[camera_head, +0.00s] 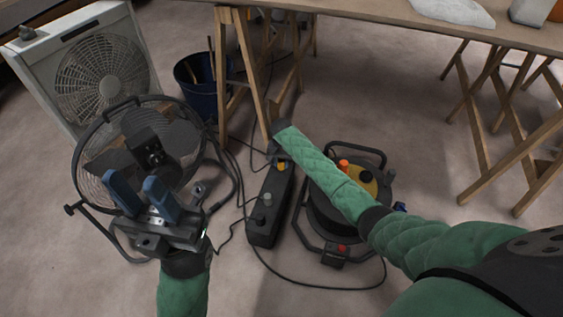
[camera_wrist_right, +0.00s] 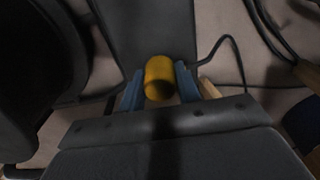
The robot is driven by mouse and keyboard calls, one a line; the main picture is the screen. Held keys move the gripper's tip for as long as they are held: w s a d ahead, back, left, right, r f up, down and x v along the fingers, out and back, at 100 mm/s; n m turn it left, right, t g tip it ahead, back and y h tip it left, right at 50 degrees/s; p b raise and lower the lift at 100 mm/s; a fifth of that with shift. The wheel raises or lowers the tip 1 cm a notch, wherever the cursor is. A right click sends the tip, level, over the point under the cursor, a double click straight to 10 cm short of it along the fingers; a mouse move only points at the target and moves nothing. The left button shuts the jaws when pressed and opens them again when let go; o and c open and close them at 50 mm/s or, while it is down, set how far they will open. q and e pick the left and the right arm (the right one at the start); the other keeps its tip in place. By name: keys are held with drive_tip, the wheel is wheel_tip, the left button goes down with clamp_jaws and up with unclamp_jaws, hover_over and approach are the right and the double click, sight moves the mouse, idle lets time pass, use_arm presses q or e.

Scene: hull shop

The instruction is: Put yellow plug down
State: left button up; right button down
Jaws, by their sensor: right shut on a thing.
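My right gripper (camera_wrist_right: 160,88) has its two blue fingers on either side of a yellow plug (camera_wrist_right: 160,75) and is shut on it. In the head view the yellow plug (camera_head: 282,166) shows as a small yellow spot at the far end of a long black power strip (camera_head: 264,226). My right wrist hides most of that gripper there. The dark strip also lies behind the plug in the wrist view; whether the plug touches it I cannot tell. My left gripper (camera_head: 142,190) is open and empty, in front of a round black fan.
A cable reel (camera_head: 327,222) with orange and yellow plugs in it stands right of the strip, partly under my right arm. The round fan (camera_head: 92,182), a white box fan (camera_head: 125,50) and a blue bucket (camera_head: 197,95) stand left. Trestle legs (camera_head: 243,75) rise behind. Cables cross the floor.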

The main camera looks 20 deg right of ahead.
drive_tip(key=c, duration=1)
unclamp_jaws()
drive_tip(key=shift+f, duration=0.1)
